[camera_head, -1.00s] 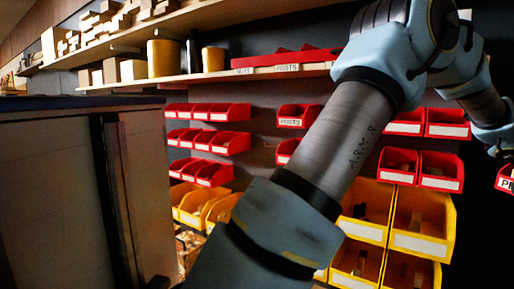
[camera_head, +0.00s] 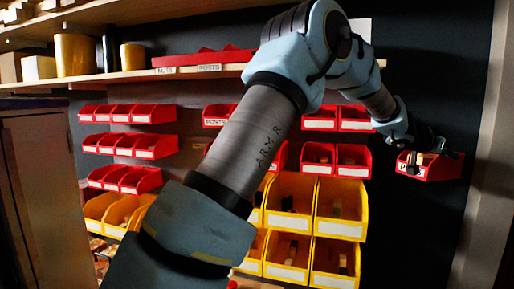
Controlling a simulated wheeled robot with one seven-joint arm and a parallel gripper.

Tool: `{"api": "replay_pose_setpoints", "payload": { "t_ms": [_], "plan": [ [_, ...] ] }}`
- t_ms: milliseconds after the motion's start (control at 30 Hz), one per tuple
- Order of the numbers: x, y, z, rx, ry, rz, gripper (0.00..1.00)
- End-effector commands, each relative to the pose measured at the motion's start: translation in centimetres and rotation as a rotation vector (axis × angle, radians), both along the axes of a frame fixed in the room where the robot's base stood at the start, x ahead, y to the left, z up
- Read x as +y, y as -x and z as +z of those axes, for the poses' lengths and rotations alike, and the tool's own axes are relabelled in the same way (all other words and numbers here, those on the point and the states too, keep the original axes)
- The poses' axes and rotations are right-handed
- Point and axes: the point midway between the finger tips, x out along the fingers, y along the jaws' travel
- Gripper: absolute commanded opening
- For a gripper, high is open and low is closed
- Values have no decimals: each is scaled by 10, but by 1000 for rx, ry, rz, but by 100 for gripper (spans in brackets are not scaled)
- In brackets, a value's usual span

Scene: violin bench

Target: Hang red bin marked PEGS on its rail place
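The red bin (camera_head: 441,170) is at the right, in front of the dark wall and apart from the hung bins. The bin looks about upright. Red bins hang in rows on the wall, a left block (camera_head: 127,145) and a right block (camera_head: 337,158). My arm hides much of the middle block, including part of a bin marked POSTS (camera_head: 215,115). I cannot make out the free rail place.
Large yellow bins (camera_head: 338,228) hang below the red ones. A wooden shelf (camera_head: 150,79) above carries red trays (camera_head: 205,58) and yellow cylinders (camera_head: 75,54). A cabinet (camera_head: 40,170) stands at the left and a pale upright post (camera_head: 483,170) at the right. Dark wall around the bin is bare.

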Motion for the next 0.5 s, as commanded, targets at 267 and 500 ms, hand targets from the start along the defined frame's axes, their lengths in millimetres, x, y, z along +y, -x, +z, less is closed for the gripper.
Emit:
{"api": "replay_pose_setpoints", "payload": {
  "t_ms": [267,500],
  "plan": [
    [-1,-3,1,-1,2,0,0],
    [-2,-6,1,-2,2,1,0]
  ]
}}
